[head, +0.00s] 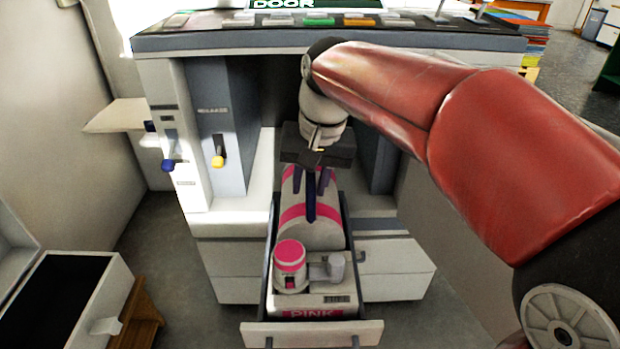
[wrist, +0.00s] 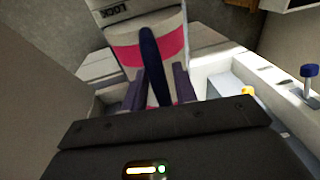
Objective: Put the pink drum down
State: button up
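The pink drum (head: 312,222) is a white cylinder with pink bands and a dark blue ridge along its top. It lies lengthwise in the open drawer labelled PINK (head: 312,334); its underside is hidden. The drum also shows in the wrist view (wrist: 185,88). My gripper (head: 312,190) is over the drum's rear part. Its two dark purple fingers, also in the wrist view (wrist: 157,80), are spread on either side of the ridge with narrow gaps. Whether the fingertips touch the drum body cannot be told.
A pink-topped canister (head: 290,268) and grey fitting (head: 327,268) sit in the drawer's front part. Grey machine panels flank the drawer, with a yellow-knobbed lever (head: 218,160) and blue-knobbed lever (head: 168,163) at left. An open white drawer (head: 95,300) stands lower left.

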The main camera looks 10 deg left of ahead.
jog(key=shift+o, duration=0.7)
jog(key=shift+r, duration=0.3)
notch_tip(320, 180, up, 12)
jog(key=d+f+p, duration=0.1)
jog(key=d+p, duration=0.1)
jog(key=p, duration=0.1)
jog(key=s+d+f+m+t, duration=0.1)
jog(key=s+d+f, duration=0.2)
jog(key=d, duration=0.5)
jog(key=s+d+f+m+t, duration=0.15)
jog(key=s+d, duration=0.25)
jog(key=d, duration=0.4)
jog(key=s+d+f+t+h, duration=0.1)
jog(key=s+d+f+t, duration=0.1)
jog(key=s+d+f, duration=0.5)
notch_tip(320, 180, down, 4)
jog(key=shift+s+d+h, duration=0.4)
jog(key=shift+d, duration=0.1)
